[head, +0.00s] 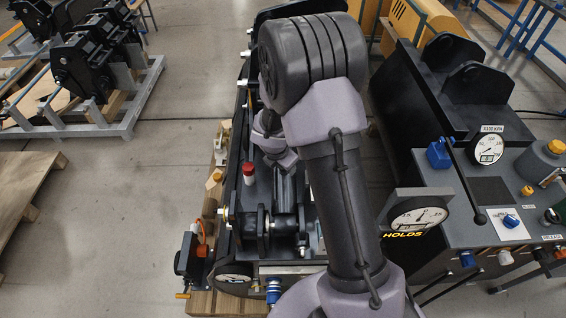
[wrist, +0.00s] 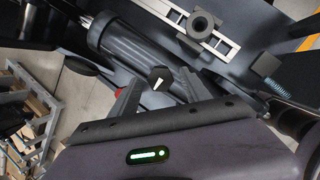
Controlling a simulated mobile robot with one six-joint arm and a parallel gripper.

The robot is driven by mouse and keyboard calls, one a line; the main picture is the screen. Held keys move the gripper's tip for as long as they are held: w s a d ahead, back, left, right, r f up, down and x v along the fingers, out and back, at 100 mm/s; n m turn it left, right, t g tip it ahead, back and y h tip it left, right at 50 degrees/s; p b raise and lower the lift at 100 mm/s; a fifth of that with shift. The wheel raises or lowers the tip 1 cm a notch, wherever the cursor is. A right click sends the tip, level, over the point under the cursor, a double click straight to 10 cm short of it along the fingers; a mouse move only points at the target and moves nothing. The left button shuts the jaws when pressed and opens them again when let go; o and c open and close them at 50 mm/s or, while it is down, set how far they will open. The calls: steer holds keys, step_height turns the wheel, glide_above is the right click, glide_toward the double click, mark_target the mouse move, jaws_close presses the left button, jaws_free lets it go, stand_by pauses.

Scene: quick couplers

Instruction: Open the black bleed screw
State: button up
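A black knob with a white mark (wrist: 160,78), which looks like the black bleed screw, sits just ahead of my gripper in the wrist view. My gripper (wrist: 159,82) is open, with one finger on each side of the knob. A gap shows between the knob and each finger, so I see no grip on it. In the head view my own arm covers the gripper and I cannot make out the knob there.
A black cylinder (wrist: 140,50) lies beyond the fingers, near a slotted metal rail (wrist: 225,42). A red-capped post (head: 248,172) stands beside my wrist. A control panel with a gauge (head: 489,148) is on the right. Open floor (head: 120,210) lies left.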

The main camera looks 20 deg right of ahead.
steer(key=p+v, duration=0.6)
steer(key=v, duration=1.1)
steer(key=shift+a+r+p, duration=0.15)
steer(key=shift+p, duration=0.15)
steer(key=shift+s, duration=0.1)
